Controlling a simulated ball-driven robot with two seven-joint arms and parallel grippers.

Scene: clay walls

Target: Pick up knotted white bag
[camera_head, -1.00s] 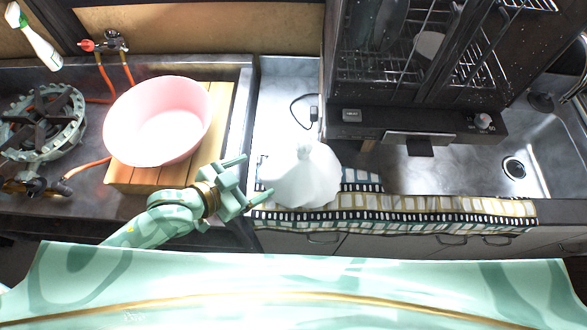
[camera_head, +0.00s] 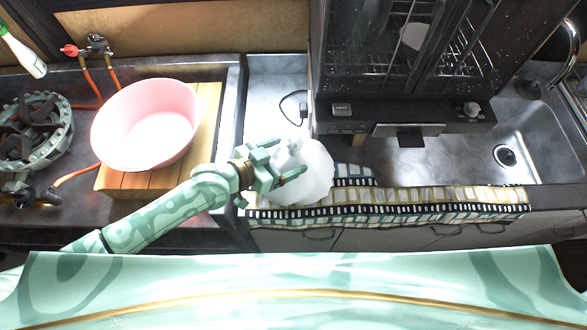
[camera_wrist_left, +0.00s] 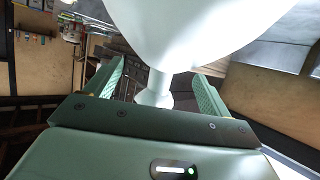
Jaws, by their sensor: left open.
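The knotted white bag (camera_head: 309,176) sits on the counter beside the black rack, at the left end of the patterned cloth. My left gripper (camera_head: 290,158) is open, with its fingers reaching over the bag's left side near the knot. In the left wrist view the bag (camera_wrist_left: 195,25) fills the top middle, and its narrow knotted neck (camera_wrist_left: 156,88) lies between the two open fingers of the gripper (camera_wrist_left: 160,85). I cannot tell whether the fingers touch it. My right gripper is not in view.
A pink basin (camera_head: 146,124) stands on a wooden board (camera_head: 208,125) to the left, near a gas burner (camera_head: 35,130). The dark dish rack (camera_head: 400,60) stands close behind the bag. A patterned cloth (camera_head: 430,200) runs along the counter's front edge. A sink (camera_head: 530,130) is at the right.

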